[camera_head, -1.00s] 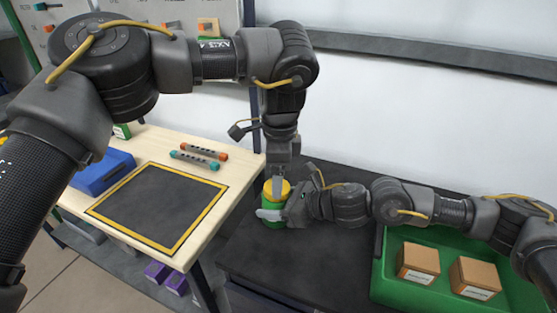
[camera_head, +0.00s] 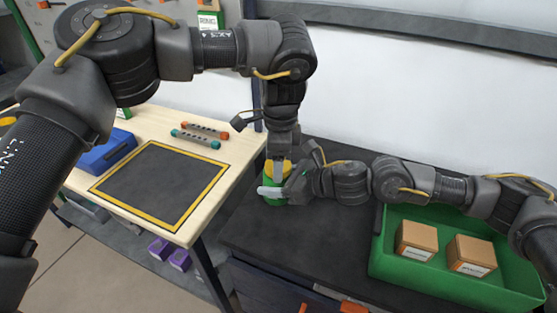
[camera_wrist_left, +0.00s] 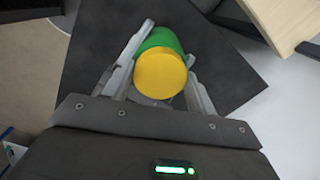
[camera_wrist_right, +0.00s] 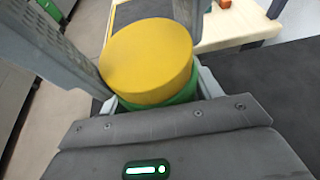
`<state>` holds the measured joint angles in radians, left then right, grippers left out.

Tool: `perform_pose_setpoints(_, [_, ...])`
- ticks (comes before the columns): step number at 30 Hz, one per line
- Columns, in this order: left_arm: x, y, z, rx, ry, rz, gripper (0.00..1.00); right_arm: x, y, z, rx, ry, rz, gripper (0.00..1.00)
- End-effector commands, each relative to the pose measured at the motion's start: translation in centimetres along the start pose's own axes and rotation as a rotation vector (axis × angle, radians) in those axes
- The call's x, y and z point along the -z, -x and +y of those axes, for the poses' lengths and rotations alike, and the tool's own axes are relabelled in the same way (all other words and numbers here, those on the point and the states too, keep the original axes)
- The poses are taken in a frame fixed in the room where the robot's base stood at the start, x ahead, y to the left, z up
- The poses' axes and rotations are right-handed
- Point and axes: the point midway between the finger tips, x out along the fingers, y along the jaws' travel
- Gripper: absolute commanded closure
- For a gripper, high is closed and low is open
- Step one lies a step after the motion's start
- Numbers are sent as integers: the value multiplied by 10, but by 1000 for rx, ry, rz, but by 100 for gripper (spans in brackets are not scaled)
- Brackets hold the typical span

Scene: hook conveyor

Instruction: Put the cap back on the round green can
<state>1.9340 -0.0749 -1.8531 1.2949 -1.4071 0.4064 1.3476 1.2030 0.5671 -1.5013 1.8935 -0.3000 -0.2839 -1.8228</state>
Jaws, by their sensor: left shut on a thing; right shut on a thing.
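The round green can (camera_head: 274,201) stands upright on the dark table top, at the centre of the head view. The yellow cap (camera_wrist_right: 148,58) sits over the can's top and looks level in the right wrist view; I cannot tell whether it is fully pressed down. My left gripper (camera_head: 279,170) comes down from above and is shut on the cap, which faces the camera in the left wrist view (camera_wrist_left: 160,73). My right gripper (camera_head: 277,190) comes in from the right and is shut on the can's side. The fingers hide part of can and cap.
A green crate (camera_head: 445,283) with two cardboard boxes stands at the right. A wooden table (camera_head: 222,145) at the left holds a yellow-edged dark mat (camera_head: 160,185), a blue case (camera_head: 105,150) and two rods. A white wall is behind.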

Motion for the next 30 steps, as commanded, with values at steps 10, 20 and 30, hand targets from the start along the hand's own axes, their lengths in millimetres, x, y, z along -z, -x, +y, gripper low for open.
perform_pose_setpoints(10, [0, 0, 0, 0, -479, 0, 71, -2, 0, 0, 1, 1, -3, 100])
perform_pose_setpoints(20, [0, 0, -1, 0, -1070, -2, 71, -2, 0, 0, 1, 1, -3, 100])
perform_pose_setpoints(30, [0, 0, -1, 0, -1118, -3, 71, -1, 0, 0, 1, 1, -3, 100])
